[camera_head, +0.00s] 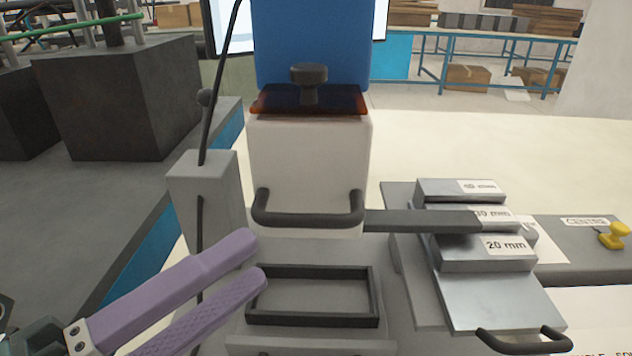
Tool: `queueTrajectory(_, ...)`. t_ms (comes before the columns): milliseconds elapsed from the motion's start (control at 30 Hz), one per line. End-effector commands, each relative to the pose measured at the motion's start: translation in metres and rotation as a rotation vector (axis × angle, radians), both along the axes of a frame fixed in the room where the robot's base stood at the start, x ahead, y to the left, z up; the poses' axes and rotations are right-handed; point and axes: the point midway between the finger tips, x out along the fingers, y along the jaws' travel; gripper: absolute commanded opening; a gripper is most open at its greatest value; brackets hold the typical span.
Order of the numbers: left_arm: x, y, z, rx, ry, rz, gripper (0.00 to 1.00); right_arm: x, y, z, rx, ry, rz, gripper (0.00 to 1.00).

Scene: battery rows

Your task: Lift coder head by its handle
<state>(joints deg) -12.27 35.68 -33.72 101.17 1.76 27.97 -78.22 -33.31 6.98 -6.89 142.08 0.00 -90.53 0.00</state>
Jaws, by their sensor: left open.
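The coder head (308,170) is a white block below a tall blue column, in the middle of the view. Its dark curved handle (308,219) sticks out across its lower front. My left gripper (258,262) comes in from the lower left with two long purple fingers. The fingers are apart with nothing between them. The tips are below and left of the handle, near the left end of the dark rectangular frame (312,319), and do not hold the handle. My right gripper is not in view.
A grey post (203,205) stands left of the head. At right are metal blocks labelled 20 mm (487,253) and 30 mm, a dark bar, a second handle (525,345) and a yellow knob (614,235). A dark block (115,100) stands at back left.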

Motion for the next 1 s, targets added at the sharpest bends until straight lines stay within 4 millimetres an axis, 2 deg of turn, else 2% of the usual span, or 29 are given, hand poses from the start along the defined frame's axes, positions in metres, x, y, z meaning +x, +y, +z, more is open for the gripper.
queueTrajectory(200, 0.031, -0.031, 0.008, -0.004, -0.002, 0.001, 0.45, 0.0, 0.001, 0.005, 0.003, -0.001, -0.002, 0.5)
queueTrajectory(400, 0.049, -0.049, 0.01, -0.003, 0.001, 0.001, 0.45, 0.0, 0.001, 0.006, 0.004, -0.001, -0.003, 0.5)
queueTrajectory(767, 0.053, -0.054, 0.01, -0.002, 0.004, 0.001, 0.45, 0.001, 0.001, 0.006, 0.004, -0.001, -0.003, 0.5)
queueTrajectory(1000, 0.053, -0.053, 0.01, -0.002, 0.003, 0.001, 0.19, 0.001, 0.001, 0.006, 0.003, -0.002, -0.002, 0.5)
